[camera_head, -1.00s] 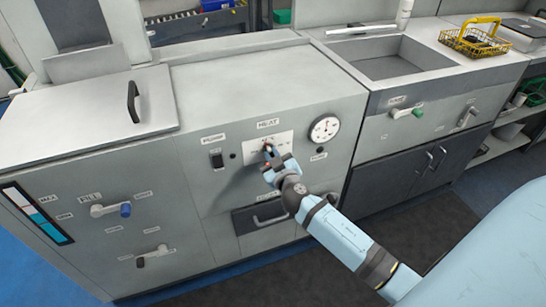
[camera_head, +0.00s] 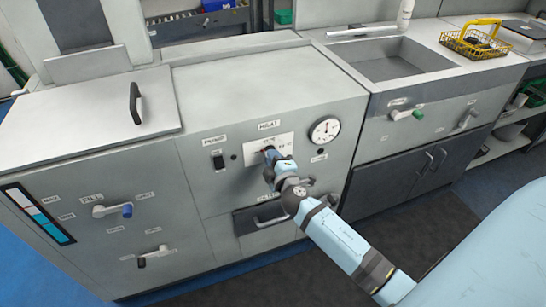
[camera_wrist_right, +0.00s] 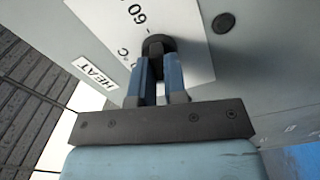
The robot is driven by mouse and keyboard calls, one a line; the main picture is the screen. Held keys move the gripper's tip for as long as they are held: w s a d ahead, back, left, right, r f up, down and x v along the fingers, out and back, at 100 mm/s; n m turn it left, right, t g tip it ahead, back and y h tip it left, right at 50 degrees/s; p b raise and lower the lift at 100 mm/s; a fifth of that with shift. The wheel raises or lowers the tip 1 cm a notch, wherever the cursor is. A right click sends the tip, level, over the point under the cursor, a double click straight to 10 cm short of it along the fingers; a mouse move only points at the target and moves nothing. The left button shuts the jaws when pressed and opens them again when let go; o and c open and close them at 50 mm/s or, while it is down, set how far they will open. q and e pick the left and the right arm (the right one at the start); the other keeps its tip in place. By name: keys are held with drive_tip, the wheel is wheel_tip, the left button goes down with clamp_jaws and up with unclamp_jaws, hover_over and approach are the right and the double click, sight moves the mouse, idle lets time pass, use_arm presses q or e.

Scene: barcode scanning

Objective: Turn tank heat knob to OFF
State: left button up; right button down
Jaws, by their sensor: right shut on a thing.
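The tank heat knob (camera_wrist_right: 158,44) is a dark round knob on a white dial plate (camera_wrist_right: 185,25) in the right wrist view. The plate also shows in the head view (camera_head: 285,142), below the HEAT label (camera_head: 269,125). My right gripper (camera_head: 268,155) reaches the plate from the lower right and covers the knob there. In the right wrist view its two blue-grey fingers (camera_wrist_right: 157,60) are shut on the knob. The dial shows "60" and "°C" marks beside it. The knob's pointer is hidden, so its setting cannot be read. My left gripper is not in view.
A round gauge (camera_head: 325,130) sits right of the plate, and a black power switch (camera_head: 218,161) sits left. Below is a drawer handle (camera_head: 270,220). A sink (camera_head: 390,62) is at right.

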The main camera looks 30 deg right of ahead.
drive_tip(key=n, duration=0.3)
drive_tip(key=shift+f, duration=0.1)
idle(0.4)
drive_tip(key=c, duration=1.2)
unclamp_jaws()
drive_tip(key=shift+o, duration=0.2)
drive_tip(key=shift+s, duration=0.1)
use_arm(q)
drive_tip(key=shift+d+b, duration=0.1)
drive_tip(key=shift+b, duration=0.3)
use_arm(e)
drive_tip(key=v, duration=1.3)
drive_tip(key=shift+s, duration=0.35)
